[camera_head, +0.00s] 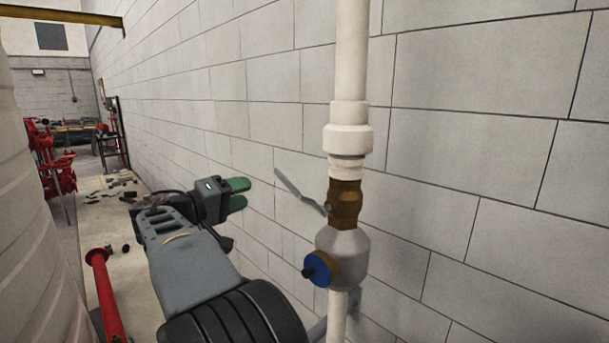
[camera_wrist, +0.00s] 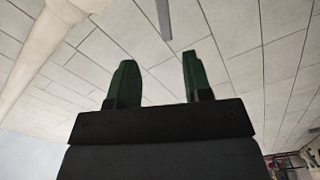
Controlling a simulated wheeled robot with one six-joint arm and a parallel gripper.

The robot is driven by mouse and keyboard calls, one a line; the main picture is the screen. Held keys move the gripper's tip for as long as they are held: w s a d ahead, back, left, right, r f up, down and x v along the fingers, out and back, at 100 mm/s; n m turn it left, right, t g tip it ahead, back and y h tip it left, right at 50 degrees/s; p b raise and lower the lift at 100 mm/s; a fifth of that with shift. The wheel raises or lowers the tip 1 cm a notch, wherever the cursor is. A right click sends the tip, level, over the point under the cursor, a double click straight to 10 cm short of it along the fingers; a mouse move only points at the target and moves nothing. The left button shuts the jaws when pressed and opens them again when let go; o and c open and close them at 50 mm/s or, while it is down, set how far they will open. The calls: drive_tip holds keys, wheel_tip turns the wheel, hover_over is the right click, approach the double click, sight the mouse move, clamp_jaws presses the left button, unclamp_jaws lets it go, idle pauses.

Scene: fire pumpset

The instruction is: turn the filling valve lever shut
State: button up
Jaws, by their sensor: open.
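The filling valve lever (camera_head: 297,191) is a flat grey handle on a brass valve body (camera_head: 344,204) in a white vertical pipe. It slants up and to the left from the valve, at an angle to the pipe. My gripper (camera_head: 245,194) has green fingers and is left of the lever's free end, apart from it in the picture. In the wrist view the open green fingers (camera_wrist: 157,82) have nothing between them. The grey lever (camera_wrist: 163,18) shows beyond the fingertips, at the top between them.
A grey fitting with a blue cap (camera_head: 318,268) is below the valve. A white block wall (camera_head: 490,160) is close behind the pipe. A large pale tank (camera_head: 35,220) stands at the left, with a red pipe (camera_head: 105,295) on the floor side. Loose items lie further back.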

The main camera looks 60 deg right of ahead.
sight(284, 180)
drive_tip(key=p+x, duration=0.4)
drive_tip(key=x, duration=0.8)
drive_tip(key=shift+f, duration=0.15)
drive_tip(key=shift+p+x, duration=0.45)
drive_tip(key=shift+x, duration=0.4)
drive_tip(key=shift+f, duration=0.1)
drive_tip(key=shift+c, duration=0.2)
clamp_jaws()
